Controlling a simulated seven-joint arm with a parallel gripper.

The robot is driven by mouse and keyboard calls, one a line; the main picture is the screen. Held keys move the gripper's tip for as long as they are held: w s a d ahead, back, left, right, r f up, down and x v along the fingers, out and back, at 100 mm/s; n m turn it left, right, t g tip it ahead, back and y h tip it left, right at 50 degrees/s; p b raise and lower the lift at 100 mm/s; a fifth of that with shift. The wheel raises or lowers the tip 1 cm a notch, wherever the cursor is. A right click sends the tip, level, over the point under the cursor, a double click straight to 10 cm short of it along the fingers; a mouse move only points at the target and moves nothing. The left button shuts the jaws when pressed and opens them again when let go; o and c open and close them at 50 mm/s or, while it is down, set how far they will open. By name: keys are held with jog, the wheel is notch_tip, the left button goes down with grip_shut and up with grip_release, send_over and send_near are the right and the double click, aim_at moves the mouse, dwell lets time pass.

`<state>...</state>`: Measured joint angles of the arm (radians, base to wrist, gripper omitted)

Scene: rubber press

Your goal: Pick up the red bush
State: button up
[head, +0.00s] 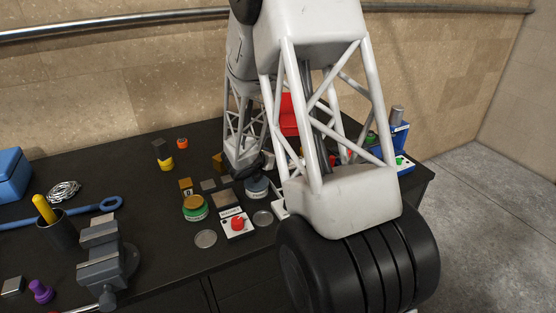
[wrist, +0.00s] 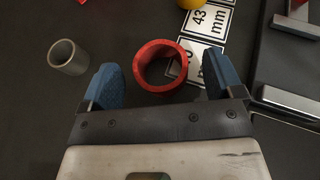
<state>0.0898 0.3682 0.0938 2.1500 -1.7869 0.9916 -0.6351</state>
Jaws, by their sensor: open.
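The red bush (wrist: 160,87) is a short open ring on the dark table, upright with its hole facing up in the wrist view. My gripper (wrist: 160,70) is open, with one blue-padded finger to the left of the bush and one to the right. Gaps show between both fingers and the ring, and nothing is held. The fingers' height above the table is hard to judge. In the head view my arm covers part of the bench, and I cannot pick out the bush there.
A grey bush (wrist: 68,57) stands left of the left finger. A "43 mm" label (wrist: 207,18) and another label lie right of the red bush, near a yellow piece (wrist: 190,3). A vise (head: 105,262) and red-button box (head: 237,226) stand on the bench.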

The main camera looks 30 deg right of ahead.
jog(key=shift+c, duration=0.4)
jog(key=c, duration=0.9)
jog(key=shift+r, duration=0.15)
jog(key=shift+r, duration=4.9)
